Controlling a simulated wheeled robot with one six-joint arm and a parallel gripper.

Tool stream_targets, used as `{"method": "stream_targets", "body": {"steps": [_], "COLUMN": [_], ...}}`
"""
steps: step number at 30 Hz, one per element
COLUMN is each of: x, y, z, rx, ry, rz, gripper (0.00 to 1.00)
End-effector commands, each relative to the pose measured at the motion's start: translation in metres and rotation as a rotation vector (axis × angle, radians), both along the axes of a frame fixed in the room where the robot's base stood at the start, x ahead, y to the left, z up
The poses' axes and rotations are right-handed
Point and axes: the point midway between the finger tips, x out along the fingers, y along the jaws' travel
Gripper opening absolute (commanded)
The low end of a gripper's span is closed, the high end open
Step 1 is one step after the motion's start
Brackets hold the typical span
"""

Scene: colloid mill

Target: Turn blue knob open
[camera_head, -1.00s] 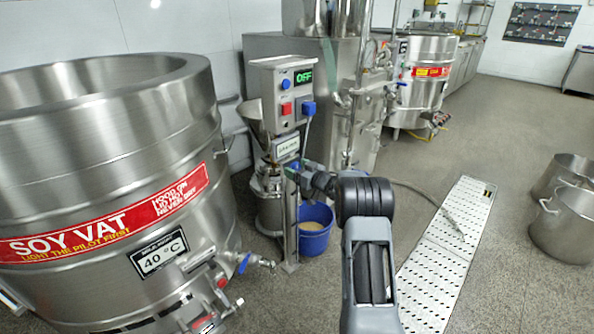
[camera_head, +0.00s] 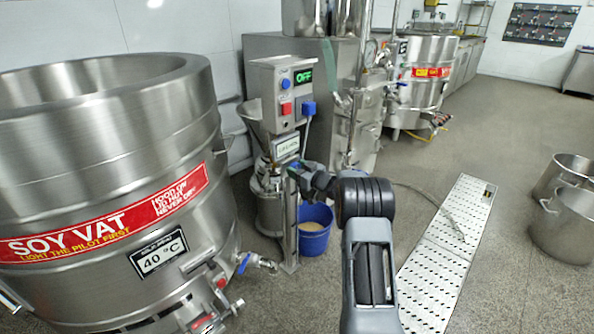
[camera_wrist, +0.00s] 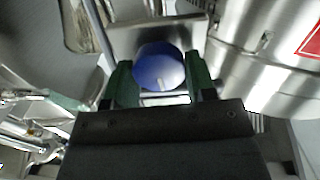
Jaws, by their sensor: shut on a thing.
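The blue knob (camera_wrist: 160,67) shows in the wrist view as a round blue cap with a pale mark near its lower edge. It sits in front of a steel plate. My gripper (camera_wrist: 160,78) has one green finger on each side of the knob and is shut on it. In the head view my gripper (camera_head: 293,170) is at the steel post of the mill, just below a small white display (camera_head: 286,147). There the knob is hidden by the gripper.
The control box (camera_head: 282,67) above reads OFF and carries blue and red controls. A blue bucket (camera_head: 315,243) stands on the floor beside the post. The soy vat (camera_head: 100,180) is close on the left, with a blue-handled tap (camera_head: 243,263).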

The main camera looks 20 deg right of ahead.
Motion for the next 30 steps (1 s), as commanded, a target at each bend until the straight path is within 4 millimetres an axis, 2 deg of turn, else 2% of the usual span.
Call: {"method": "stream_targets", "body": {"steps": [30], "x": [-0.0017], "y": [0.0040], "z": [-0.0057], "rx": [-0.843], "ry": [-0.386], "rz": [0.001], "gripper": [0.27]}}
